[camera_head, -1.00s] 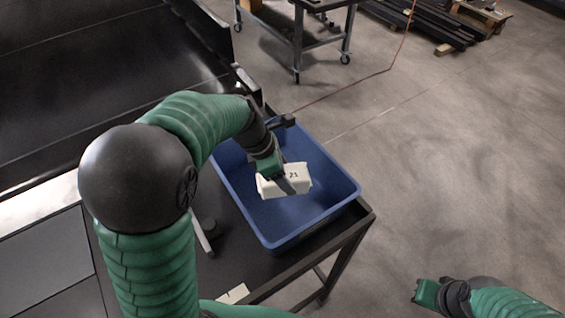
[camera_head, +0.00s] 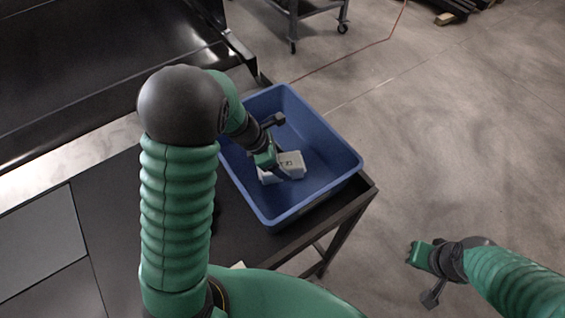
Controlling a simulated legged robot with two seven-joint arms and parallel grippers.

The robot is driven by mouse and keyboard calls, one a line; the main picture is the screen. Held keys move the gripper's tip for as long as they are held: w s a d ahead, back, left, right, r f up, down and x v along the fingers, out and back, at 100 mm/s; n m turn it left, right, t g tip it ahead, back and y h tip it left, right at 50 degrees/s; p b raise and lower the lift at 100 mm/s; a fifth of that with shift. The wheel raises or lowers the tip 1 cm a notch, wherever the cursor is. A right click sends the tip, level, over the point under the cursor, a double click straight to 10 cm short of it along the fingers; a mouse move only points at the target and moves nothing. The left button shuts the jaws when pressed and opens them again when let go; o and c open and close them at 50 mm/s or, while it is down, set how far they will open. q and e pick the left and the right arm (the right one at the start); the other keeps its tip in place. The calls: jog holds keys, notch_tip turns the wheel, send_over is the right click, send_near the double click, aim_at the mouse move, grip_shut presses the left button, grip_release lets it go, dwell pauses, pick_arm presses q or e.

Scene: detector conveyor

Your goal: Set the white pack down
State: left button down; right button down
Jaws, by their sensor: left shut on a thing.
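The white pack (camera_head: 292,163) is inside the blue bin (camera_head: 338,146), low near the bin floor and a little left of its middle. It has a dark number on its face and looks tilted. My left gripper (camera_head: 277,167) reaches down into the bin and is shut on the pack. Whether the pack touches the bin floor is hard to tell. My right gripper (camera_head: 413,253) is away at the lower right, over the floor and empty. Its finger gap is too small to make out.
The bin stands on a dark table (camera_head: 110,220) near its right edge. A black conveyor (camera_head: 80,70) lies at the upper left. A wheeled cart (camera_head: 300,12) stands at the top. The concrete floor (camera_head: 460,130) to the right is clear.

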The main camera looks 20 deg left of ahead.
aim_at(282, 163)
pick_arm(q)
jog(key=c, duration=0.8)
grip_release()
jog(key=shift+s+a+f, duration=0.1)
jog(key=shift+s+a, duration=0.1)
jog(key=shift+o, duration=2.4)
jog(key=shift+s+d, duration=0.1)
jog(key=shift+d, duration=0.2)
jog(key=shift+d+r, duration=0.2)
jog(key=shift+d, duration=0.5)
jog(key=a+r, duration=0.2)
jog(key=r, duration=0.1)
jog(key=shift+s+a+r, duration=0.3)
jog(key=shift+s+a, duration=0.05)
jog(key=shift+a, duration=0.05)
jog(key=v, duration=0.7)
jog(key=shift+s+d+r, duration=0.15)
jog(key=shift+s+d, duration=0.05)
jog(key=shift+s+r, duration=0.1)
jog(key=shift+r, duration=0.15)
jog(key=shift+d, duration=0.15)
pick_arm(e)
jog(key=shift+s+d+f, duration=0.1)
jog(key=shift+s+d, duration=0.1)
jog(key=shift+d, duration=0.35)
pick_arm(q)
jog(key=shift+a, duration=0.25)
pick_arm(e)
jog(key=shift+w+a, duration=0.1)
jog(key=shift+a, duration=0.15)
